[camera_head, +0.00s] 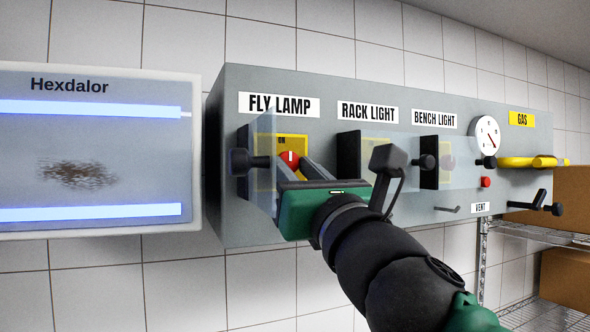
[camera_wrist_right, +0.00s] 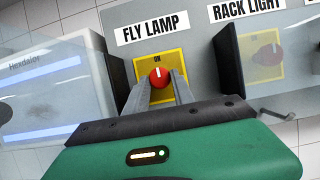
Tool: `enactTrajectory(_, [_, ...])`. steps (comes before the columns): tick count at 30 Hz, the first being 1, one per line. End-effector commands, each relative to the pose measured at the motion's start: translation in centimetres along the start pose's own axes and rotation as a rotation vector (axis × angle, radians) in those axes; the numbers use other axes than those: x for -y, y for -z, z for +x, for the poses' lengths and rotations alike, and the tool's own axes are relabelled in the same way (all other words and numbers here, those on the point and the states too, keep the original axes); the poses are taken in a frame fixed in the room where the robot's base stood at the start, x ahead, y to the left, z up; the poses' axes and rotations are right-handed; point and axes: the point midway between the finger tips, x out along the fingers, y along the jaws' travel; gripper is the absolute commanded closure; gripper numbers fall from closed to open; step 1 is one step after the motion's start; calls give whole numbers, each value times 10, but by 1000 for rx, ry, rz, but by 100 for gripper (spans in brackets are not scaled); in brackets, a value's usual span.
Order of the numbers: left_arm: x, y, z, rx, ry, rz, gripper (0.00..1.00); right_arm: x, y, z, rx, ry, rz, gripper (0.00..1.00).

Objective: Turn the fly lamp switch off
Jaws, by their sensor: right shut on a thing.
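The fly lamp switch is a red knob (camera_head: 289,159) on a yellow plate (camera_head: 297,141) under the FLY LAMP label (camera_head: 279,104). In the right wrist view the knob (camera_wrist_right: 159,76) has its white mark pointing up at ON. My right gripper (camera_head: 293,170) is shut on this knob, one finger on each side. A clear panel (camera_head: 262,135) with a black handle (camera_head: 240,162) stands at the left of the switch. The fly lamp (camera_head: 100,160), marked Hexdalor, has two blue tubes glowing. My left gripper is not in view.
Right of the switch, a clear cover (camera_head: 390,165) stands over the rack light switch. Farther right are the bench light switch, a gauge (camera_head: 487,137), a yellow gas handle (camera_head: 525,162) and a black lever (camera_head: 540,206). A wire shelf (camera_head: 545,312) with boxes stands at far right.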

Motion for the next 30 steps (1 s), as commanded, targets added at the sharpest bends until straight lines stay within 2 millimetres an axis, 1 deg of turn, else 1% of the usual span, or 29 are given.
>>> enactTrajectory(1, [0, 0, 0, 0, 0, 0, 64, 0, 1, 1, -1, 0, 1, 88])
enactTrajectory(3, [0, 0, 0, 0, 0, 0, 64, 0, 1, 1, -1, -1, 1, 97])
enactTrajectory(4, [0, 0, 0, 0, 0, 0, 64, 0, 0, 1, -1, -2, 1, 100])
enactTrajectory(11, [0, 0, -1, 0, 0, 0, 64, 0, 0, 1, -1, -4, -4, 100])
enactTrajectory(17, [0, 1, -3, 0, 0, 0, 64, 1, 0, 1, -1, -21, -47, 100])
enactTrajectory(23, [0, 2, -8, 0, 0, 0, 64, 2, -1, 1, -1, -66, -155, 100])
enactTrajectory(30, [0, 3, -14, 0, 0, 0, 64, 5, -2, 1, 0, -147, -351, 100])
